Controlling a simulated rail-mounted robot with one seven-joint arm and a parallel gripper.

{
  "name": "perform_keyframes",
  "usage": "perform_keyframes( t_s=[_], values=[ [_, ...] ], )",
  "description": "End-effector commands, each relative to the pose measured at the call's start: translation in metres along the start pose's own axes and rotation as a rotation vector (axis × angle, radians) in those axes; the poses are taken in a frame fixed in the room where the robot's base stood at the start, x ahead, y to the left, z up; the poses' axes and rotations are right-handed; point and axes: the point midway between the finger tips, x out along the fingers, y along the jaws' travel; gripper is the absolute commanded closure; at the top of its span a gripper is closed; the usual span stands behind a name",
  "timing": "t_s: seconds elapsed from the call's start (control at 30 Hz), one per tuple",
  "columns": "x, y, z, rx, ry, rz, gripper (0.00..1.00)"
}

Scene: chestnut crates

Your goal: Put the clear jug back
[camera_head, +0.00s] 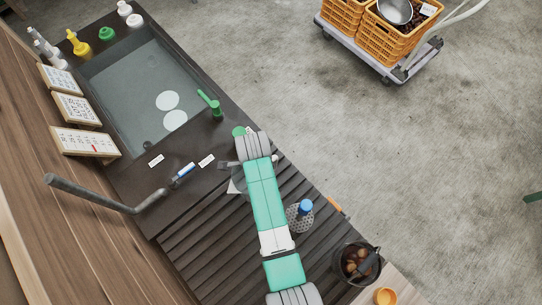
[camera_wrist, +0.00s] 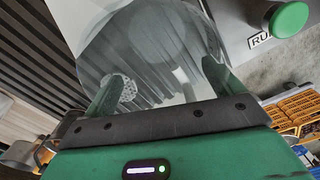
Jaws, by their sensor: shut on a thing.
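The clear jug (camera_wrist: 150,50) is a see-through vessel that fills the upper middle of the wrist view. My gripper (camera_wrist: 160,85) is shut on it, with one green finger on each side of the clear wall. In the head view my arm covers most of the jug (camera_head: 236,186) and my gripper (camera_head: 230,165); they are over the counter between the sink and the ribbed drainboard (camera_head: 200,260). I cannot tell whether the jug touches the counter.
The sink (camera_head: 125,85) holds two white discs. A tap (camera_head: 100,198) reaches in from the left. A green brush (camera_head: 212,104) and a green knob (camera_head: 239,131) are near my gripper. A blue-topped perforated item (camera_head: 300,216) and a dark pot (camera_head: 344,272) stand right of my arm.

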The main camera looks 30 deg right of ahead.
Motion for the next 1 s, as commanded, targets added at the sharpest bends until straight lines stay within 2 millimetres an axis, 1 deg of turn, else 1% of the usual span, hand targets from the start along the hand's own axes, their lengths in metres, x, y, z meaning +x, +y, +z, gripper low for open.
perform_keyframes(
  t_s=[0.03,0.1,0.2,0.33,0.43,0.5,0.6,0.87,1.0],
  values=[
    [0.001,-0.004,-0.013,0.005,0.000,0.000,0.70],
    [0.002,-0.007,-0.025,0.003,0.000,-0.001,0.70],
    [0.004,-0.010,-0.034,0.000,0.000,0.000,0.70],
    [0.004,-0.011,-0.037,-0.001,0.000,-0.001,0.70],
    [0.007,-0.015,-0.052,0.002,0.000,0.001,0.70],
    [0.025,-0.013,-0.049,-0.001,0.000,0.003,0.70],
    [0.038,-0.013,-0.049,-0.002,0.000,0.002,0.70],
    [0.040,-0.014,-0.048,-0.002,0.000,-0.001,0.70],
    [0.044,-0.014,-0.048,-0.002,0.000,0.000,0.70]
  ],
)
